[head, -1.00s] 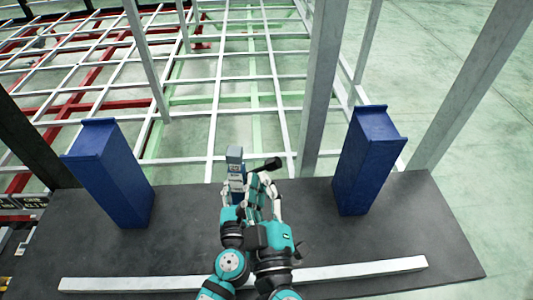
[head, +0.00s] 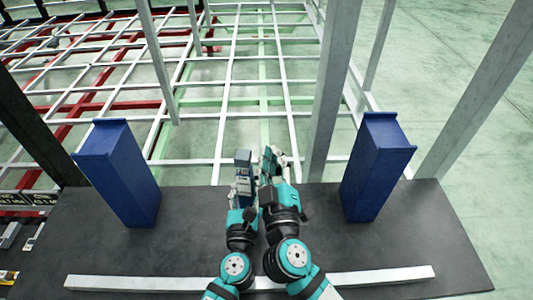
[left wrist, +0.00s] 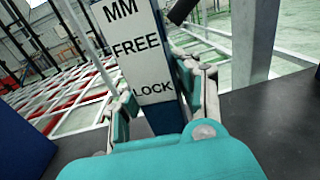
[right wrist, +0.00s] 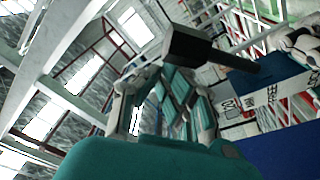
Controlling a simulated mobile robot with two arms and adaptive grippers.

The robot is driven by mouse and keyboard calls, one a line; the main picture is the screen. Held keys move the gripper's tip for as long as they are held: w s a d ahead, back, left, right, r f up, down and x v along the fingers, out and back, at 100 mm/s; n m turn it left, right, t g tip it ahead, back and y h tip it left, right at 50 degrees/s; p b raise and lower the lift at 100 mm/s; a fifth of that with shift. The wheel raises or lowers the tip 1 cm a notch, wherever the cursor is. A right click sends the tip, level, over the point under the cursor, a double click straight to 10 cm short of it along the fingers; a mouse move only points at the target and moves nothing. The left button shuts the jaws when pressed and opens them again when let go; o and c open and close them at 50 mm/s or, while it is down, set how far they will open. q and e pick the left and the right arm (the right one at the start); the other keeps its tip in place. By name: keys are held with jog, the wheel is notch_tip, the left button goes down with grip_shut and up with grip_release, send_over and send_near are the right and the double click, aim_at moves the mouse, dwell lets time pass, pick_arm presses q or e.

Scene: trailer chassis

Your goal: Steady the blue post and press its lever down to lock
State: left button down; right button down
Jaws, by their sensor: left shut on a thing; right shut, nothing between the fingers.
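The blue post (head: 243,163) stands near the far edge of the dark table, between my two arms. In the left wrist view its white label (left wrist: 135,45) reads "MM", "FREE" and "LOCK". My left gripper (left wrist: 165,105) is shut on the post, one finger on each side. The black lever (right wrist: 205,48) juts from the post and ends in a thick black grip; a bit of it shows in the left wrist view (left wrist: 181,11). My right gripper (head: 270,158) is shut and empty, its fingertips close to the lever. Contact cannot be told. In the head view the right gripper hides the lever.
Two large blue blocks stand on the dark table (head: 190,250), one at left (head: 120,175) and one at right (head: 378,168). A pale bar (head: 370,279) lies along the near side. Grey uprights (head: 327,90) and a white lattice frame rise behind.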

pick_arm(q)
jog(key=shift+r, duration=0.1)
pick_arm(e)
jog(key=shift+s+d+f, duration=0.1)
jog(key=shift+d+f, duration=0.05)
jog(key=shift+f, duration=0.15)
pick_arm(q)
jog(key=shift+w, duration=0.1)
